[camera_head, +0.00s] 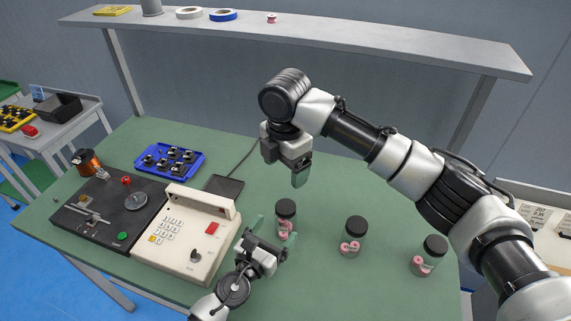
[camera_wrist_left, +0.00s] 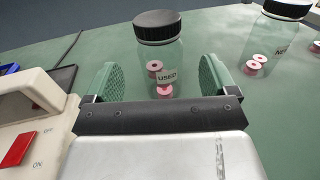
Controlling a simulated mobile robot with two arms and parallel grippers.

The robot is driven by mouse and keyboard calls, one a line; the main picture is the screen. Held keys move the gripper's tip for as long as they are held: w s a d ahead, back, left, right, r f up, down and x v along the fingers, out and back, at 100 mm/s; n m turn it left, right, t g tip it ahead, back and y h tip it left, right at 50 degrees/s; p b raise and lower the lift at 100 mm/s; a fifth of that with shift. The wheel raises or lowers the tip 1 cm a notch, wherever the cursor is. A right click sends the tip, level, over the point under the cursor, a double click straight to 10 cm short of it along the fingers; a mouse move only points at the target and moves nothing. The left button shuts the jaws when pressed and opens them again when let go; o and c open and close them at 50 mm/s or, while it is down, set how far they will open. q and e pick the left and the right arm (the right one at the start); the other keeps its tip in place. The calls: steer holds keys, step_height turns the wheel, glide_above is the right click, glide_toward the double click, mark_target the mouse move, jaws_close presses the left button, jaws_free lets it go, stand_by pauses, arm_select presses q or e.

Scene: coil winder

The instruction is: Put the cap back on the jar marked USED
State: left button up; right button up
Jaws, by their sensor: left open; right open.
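The clear jar marked USED (camera_head: 284,227) stands upright on the green table, with pink spools inside. Its black cap (camera_head: 286,207) sits on its mouth; whether it is tightened I cannot tell. In the left wrist view the USED label shows on the jar (camera_wrist_left: 171,62), and the cap (camera_wrist_left: 158,26) looks level. My left gripper (camera_head: 274,232) is open, its green fingers low on either side of the jar; I cannot tell whether they touch it. My right gripper (camera_head: 300,176) is open, pointing down above the table behind the jar, apart from it and empty.
Two more black-capped jars stand to the right, a middle one (camera_head: 351,247) and a right one (camera_head: 424,264). A cream control box (camera_head: 185,235) is close to the left gripper. A blue tray (camera_head: 170,161) with dark parts lies behind. A grey shelf (camera_head: 330,37) spans the back.

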arm_select(q)
steer(key=v, duration=0.5)
steer(key=shift+s+a, duration=0.1)
steer(key=shift+s, duration=0.05)
stand_by(0.3)
